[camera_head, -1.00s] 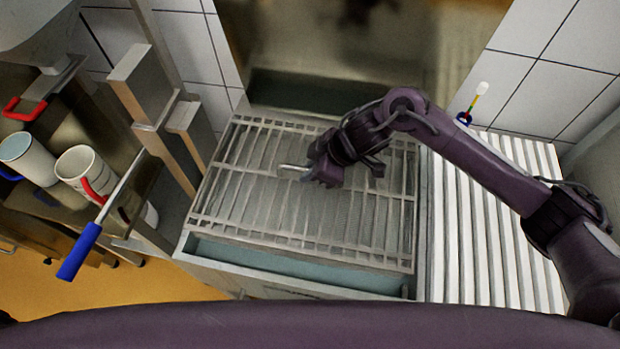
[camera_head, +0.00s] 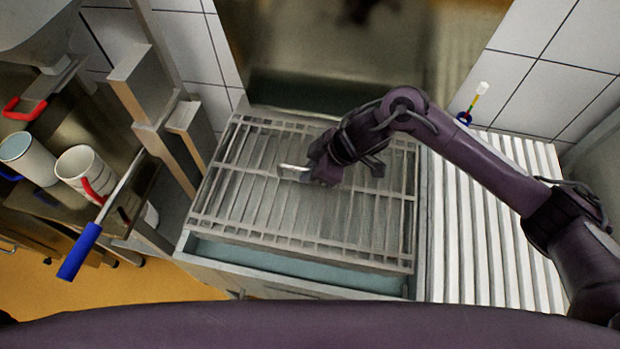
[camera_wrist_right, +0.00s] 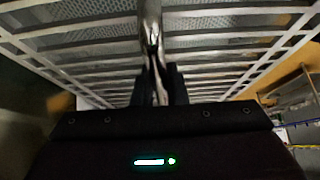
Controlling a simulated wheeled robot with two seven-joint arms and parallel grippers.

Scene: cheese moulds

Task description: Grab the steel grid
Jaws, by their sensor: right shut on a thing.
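The steel grid (camera_head: 237,203) is a flat frame of pale bars lying over a basin in the middle of the head view. My right gripper (camera_head: 288,171) is over the grid's upper middle, with its arm coming in from the right. In the right wrist view the gripper (camera_wrist_right: 157,88) is shut on a shiny metal piece, and the grid's bars (camera_wrist_right: 75,45) fill the background. The picture does not show clearly whether that piece is part of the grid. My left gripper is not in view.
A white ribbed surface (camera_head: 487,240) lies right of the basin (camera_head: 290,257). White moulds (camera_head: 82,165) and a blue-handled tool (camera_head: 80,250) are on the left. A metal stand (camera_head: 150,115) rises close to the grid's left edge. Tiled walls are behind.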

